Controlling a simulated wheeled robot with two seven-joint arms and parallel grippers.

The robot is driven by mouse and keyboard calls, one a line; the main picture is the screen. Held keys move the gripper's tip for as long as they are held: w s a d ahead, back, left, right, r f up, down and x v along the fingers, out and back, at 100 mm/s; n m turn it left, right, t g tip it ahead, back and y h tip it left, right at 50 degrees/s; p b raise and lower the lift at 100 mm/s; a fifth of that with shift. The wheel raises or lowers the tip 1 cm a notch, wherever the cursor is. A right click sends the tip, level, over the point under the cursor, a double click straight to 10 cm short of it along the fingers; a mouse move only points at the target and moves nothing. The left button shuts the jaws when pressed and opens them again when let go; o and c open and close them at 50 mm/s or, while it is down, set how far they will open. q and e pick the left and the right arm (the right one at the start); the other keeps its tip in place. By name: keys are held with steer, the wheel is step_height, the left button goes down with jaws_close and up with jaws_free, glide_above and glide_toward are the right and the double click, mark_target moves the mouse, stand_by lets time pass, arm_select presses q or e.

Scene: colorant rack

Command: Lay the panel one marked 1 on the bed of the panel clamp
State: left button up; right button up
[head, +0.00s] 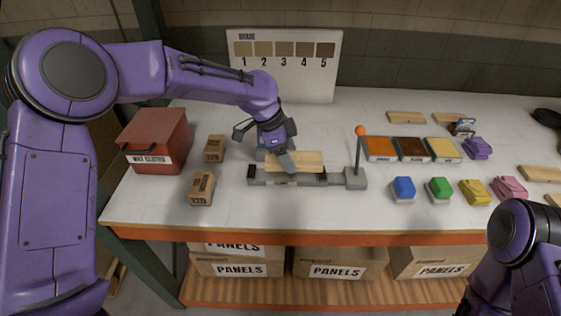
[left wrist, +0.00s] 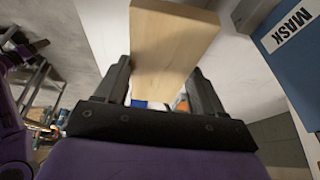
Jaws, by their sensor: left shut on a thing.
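The panel clamp (head: 333,180) is a grey bar on the bench with dark jaws and an upright lever (head: 359,150) topped by an orange knob. A light wooden panel (head: 303,160) is at the clamp's bed; I cannot tell whether it touches it. My left gripper (head: 284,161) is shut on the panel near its left part. In the left wrist view the panel (left wrist: 170,45) sits between the two fingers (left wrist: 160,88). No number shows on it. My right arm enters at the lower right, its gripper out of view.
A red box (head: 155,142) and two small cartons (head: 202,188) stand left of the clamp. A grade board (head: 290,85) stands behind. The wrist view shows a blue MASK box (left wrist: 290,60).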

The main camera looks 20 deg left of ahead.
arm_select(q)
glide_above(287, 175)
steer(key=a, duration=0.2)
steer(key=f, duration=0.3)
steer(key=f+p, duration=0.1)
steer(key=shift+w+d+f, duration=0.15)
steer(key=shift+w+d, duration=0.05)
steer(key=shift+w, duration=0.05)
steer(key=shift+s+f+p, duration=0.25)
steer(key=shift+f+p, duration=0.1)
steer(key=shift+f, duration=0.15)
steer(key=shift+s+f+p, duration=0.25)
steer(key=shift+f+p, duration=0.1)
steer(key=shift+f, duration=0.35)
steer(key=shift+w+f, duration=0.2)
steer(key=o, duration=0.7)
steer(key=shift+f, duration=0.1)
steer(key=o, duration=0.4)
steer(key=shift+s, duration=0.1)
arm_select(e)
steer(key=shift+w+d+r, duration=0.1)
steer(key=shift+w+r, duration=0.1)
steer(key=shift+r, duration=0.35)
steer(key=shift+w+r, duration=0.15)
steer(key=shift+r, duration=0.4)
